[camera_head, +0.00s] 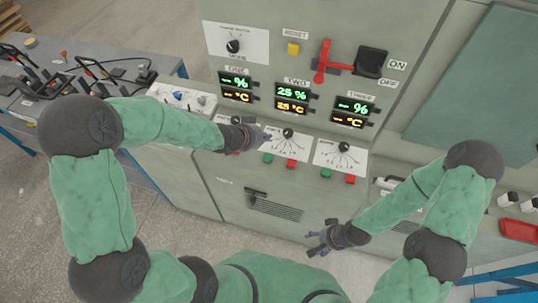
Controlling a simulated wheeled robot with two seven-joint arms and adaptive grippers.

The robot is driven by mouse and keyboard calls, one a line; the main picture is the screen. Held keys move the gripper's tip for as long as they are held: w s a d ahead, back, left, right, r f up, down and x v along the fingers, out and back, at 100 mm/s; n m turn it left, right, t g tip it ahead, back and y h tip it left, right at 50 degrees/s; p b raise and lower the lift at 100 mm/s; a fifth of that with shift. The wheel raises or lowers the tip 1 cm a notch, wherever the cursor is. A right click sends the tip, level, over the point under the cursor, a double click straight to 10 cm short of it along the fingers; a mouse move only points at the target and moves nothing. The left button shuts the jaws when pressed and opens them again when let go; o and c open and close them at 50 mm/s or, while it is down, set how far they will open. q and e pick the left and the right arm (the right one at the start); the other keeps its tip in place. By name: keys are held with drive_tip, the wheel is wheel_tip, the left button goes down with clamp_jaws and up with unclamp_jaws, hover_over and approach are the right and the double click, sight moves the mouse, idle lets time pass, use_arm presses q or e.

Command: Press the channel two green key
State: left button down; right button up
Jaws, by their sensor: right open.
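The channel two green key (268,158) sits on the grey cabinet's sloped panel, under the channel two dial (287,133). A red key (291,163) is just right of it. My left gripper (262,138) is above the green key in the picture, in front of the left edge of the channel two dial plate. The gap between its fingers is too small to make out, and I cannot tell if it touches the panel. My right gripper (316,241) is open and empty, low in front of the cabinet.
Channel three has its own green key (326,173) and red key (350,179). Channel one's keys are hidden behind my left arm. Displays (292,97), a yellow reset button (293,49) and a red lever (323,62) are above. A cluttered bench (95,55) stands left.

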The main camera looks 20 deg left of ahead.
use_arm(q)
drive_tip(key=shift+f, duration=0.15)
drive_tip(key=b, duration=0.7)
hover_over(266, 157)
wheel_tip(266, 157, down, 7)
drive_tip(key=shift+r, duration=0.1)
drive_tip(key=shift+f+b, duration=0.9)
drive_tip(key=shift+f, duration=0.1)
drive_tip(key=shift+f, duration=0.25)
idle(0.3)
drive_tip(key=shift+f+b, duration=0.45)
drive_tip(key=shift+b, duration=0.1)
idle(0.6)
drive_tip(key=shift+r, duration=0.1)
drive_tip(key=shift+r+p, duration=0.75)
drive_tip(key=shift+p, duration=0.15)
drive_tip(key=shift+r, duration=0.1)
